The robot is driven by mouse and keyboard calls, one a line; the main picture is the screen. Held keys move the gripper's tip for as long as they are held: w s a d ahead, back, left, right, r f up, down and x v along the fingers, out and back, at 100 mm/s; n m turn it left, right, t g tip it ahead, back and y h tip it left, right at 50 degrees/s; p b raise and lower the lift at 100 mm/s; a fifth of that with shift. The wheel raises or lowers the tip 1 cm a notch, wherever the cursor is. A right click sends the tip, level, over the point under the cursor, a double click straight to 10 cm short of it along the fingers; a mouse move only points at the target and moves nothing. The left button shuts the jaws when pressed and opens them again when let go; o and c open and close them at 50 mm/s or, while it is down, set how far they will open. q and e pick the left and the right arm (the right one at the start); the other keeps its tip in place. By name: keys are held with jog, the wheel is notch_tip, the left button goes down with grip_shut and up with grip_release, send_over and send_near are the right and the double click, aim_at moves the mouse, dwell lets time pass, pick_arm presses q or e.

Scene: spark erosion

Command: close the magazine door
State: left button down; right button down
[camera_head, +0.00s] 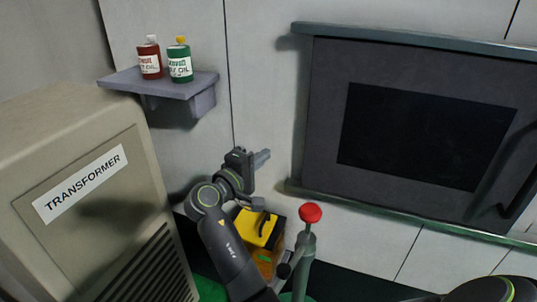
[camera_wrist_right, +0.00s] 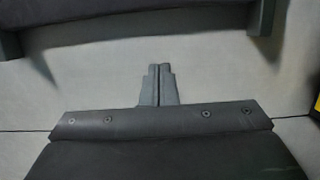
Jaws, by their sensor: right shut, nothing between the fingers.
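A wide dark grey door panel (camera_head: 325,110) with a black window hangs on the wall at the right of the head view, between a top and a bottom rail. A dark handle (camera_head: 517,196) shows at its right edge. I see no label that names it as the magazine door, and I cannot tell what lies behind it. My right gripper (camera_head: 263,157) is left of the panel's lower left corner, apart from it in the picture. In the right wrist view its fingers (camera_wrist_right: 159,84) are together and empty. My left gripper does not show.
A beige transformer cabinet (camera_head: 95,190) fills the left. A wall shelf (camera_head: 192,90) holds a red bottle (camera_head: 149,60) and a green bottle (camera_head: 180,63). A yellow box (camera_head: 256,228) and a red-knobbed lever (camera_head: 310,213) stand below the gripper. The wall below the panel is bare.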

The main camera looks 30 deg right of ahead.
jog(key=p+x, duration=0.1)
jog(key=x, duration=0.3)
jog(key=p+x, duration=0.2)
jog(key=x, duration=0.2)
jog(key=shift+w+d+r, duration=0.1)
jog(key=shift+d+r, duration=0.1)
jog(key=shift+d, duration=0.1)
jog(key=shift+s+d+f+p, duration=0.1)
jog(key=shift+s+d+p, duration=0.5)
jog(key=shift+s+p, duration=0.35)
jog(key=shift+s+d+f, duration=0.2)
jog(key=shift+s+d, duration=0.25)
jog(key=shift+s, duration=0.15)
